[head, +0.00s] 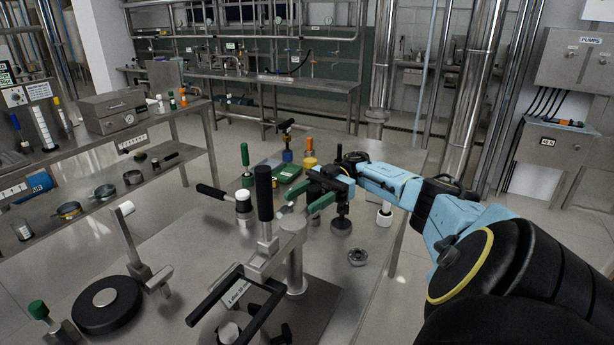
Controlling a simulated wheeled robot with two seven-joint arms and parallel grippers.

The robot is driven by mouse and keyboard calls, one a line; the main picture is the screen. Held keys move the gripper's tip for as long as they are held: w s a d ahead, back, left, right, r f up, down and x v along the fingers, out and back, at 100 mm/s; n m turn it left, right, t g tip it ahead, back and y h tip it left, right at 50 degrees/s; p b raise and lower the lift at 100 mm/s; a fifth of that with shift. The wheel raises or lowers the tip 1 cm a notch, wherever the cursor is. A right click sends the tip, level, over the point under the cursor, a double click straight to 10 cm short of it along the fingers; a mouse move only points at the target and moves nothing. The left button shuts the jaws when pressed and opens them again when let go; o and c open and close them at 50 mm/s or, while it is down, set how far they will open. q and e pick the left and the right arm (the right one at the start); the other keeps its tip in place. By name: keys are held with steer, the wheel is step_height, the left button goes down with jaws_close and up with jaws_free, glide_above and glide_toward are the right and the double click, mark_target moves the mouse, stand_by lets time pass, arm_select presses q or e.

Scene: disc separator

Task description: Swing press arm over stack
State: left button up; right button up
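A metal press frame stands on the steel table, with an upright post (296,262) and a side arm (275,242) that carries a tall black handle (265,195). My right gripper (298,204) is just right of the black handle. Its two green fingers point left and are spread apart, with nothing seen between them. A black round base (107,304) with a pale disc (104,297) on top lies at the front left. I cannot tell for sure which part is the stack. My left gripper is not in view.
A black-framed part with a label (237,292) is at the front of the table. The table's right part is mostly clear.

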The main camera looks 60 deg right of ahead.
steer(key=shift+s+r, duration=0.1)
step_height(320, 180, up, 10)
steer(key=p, duration=0.1)
stand_by(0.5)
stand_by(0.5)
